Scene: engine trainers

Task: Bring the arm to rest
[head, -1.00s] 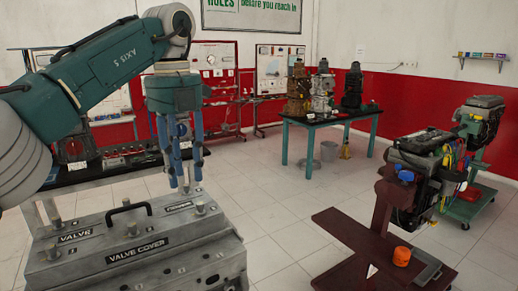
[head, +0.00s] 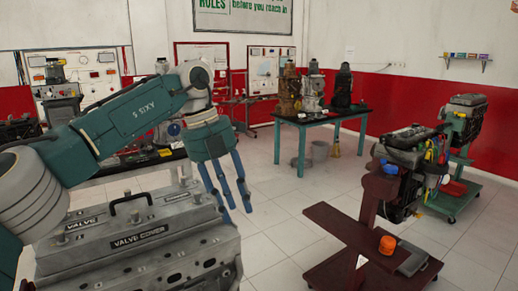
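My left arm comes in from the left and is teal with white joints. Its gripper (head: 234,208) has blue fingers that hang down and tilt to the right. The block carries a black handle (head: 130,200), "VALVE COVER" labels and several short pegs. My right gripper is not in view.
A green-legged table (head: 322,117) with engine parts is at the back. The tiled floor between is free.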

